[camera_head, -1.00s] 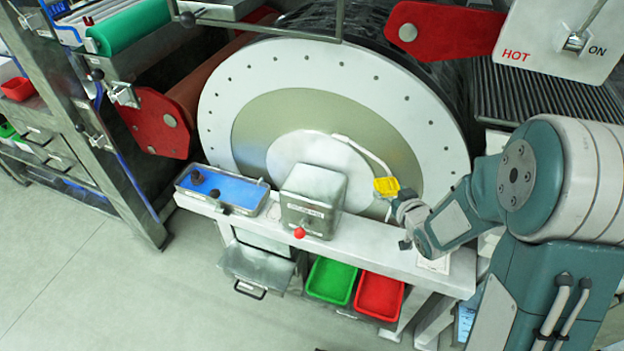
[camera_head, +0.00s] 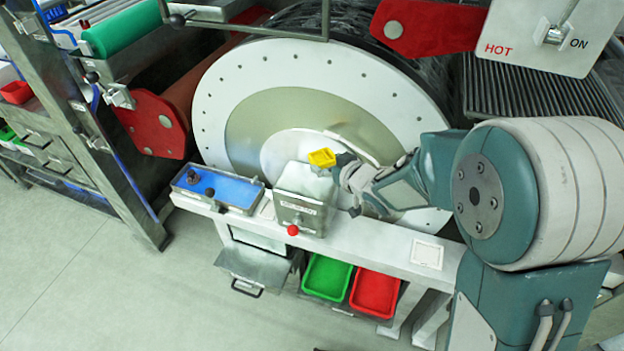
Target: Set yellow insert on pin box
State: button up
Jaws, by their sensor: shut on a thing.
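The yellow insert (camera_head: 321,158) is a small yellow piece with a hollow in its top. My gripper (camera_head: 339,164) is shut on it and comes at it from the right. The insert shows over the upper right part of a grey metal box (camera_head: 306,194), which I take for the pin box; it stands on the white bench in front of the drum. Whether the insert touches the box top or is above it, I cannot tell. No pin can be made out. A red knob (camera_head: 292,230) is on the box's front.
A blue-lined tray (camera_head: 218,190) with dark knobs lies left of the box. A white square plate (camera_head: 428,254) lies on the bench (camera_head: 385,243) at right. Green (camera_head: 327,276) and red (camera_head: 375,292) bins sit below. The large drum disc (camera_head: 230,90) stands close behind.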

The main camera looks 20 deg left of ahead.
jog(key=a+f, duration=0.2)
jog(key=w+a+f, duration=0.1)
jog(key=a+f, duration=0.1)
jog(key=f, duration=0.1)
jog(key=shift+w+a+f, duration=0.15)
jog(key=shift+w+a, duration=0.05)
jog(key=shift+a, duration=0.2)
jog(key=f, duration=0.3)
jog(key=shift+d+f, duration=0.2)
jog(key=shift+a, duration=0.1)
jog(key=o, duration=0.9)
jog(key=shift+a, duration=0.1)
jog(key=shift+c, duration=0.2)
jog(key=shift+r, duration=0.1)
jog(key=v, duration=1.2)
jog(key=shift+w, duration=0.1)
